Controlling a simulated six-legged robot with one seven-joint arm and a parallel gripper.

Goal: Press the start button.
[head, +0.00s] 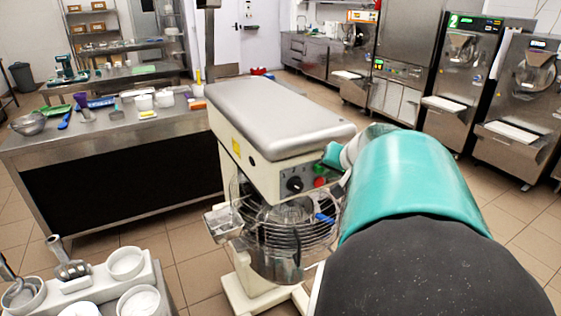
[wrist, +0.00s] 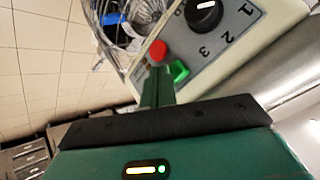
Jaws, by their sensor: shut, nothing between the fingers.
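The green button (head: 318,169), which looks like the start button, is on the front panel of the cream mixer (head: 262,165). In the wrist view the green button (wrist: 180,71) shows beside the tip of my gripper (wrist: 158,82). The red button (head: 320,182) is just below the green one; in the wrist view the red button (wrist: 158,52) appears just beyond the fingertips. My gripper (head: 332,156) is shut and empty, close to the panel. I cannot tell whether it touches the green button.
A black knob (head: 294,184) with a numbered dial is left of the buttons. The mixer's wire guard (head: 285,225) is below. A steel table (head: 170,122) with utensils stands left. White tubs (head: 126,263) are at the front left. Freezers (head: 465,85) line the right, with tiled floor between.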

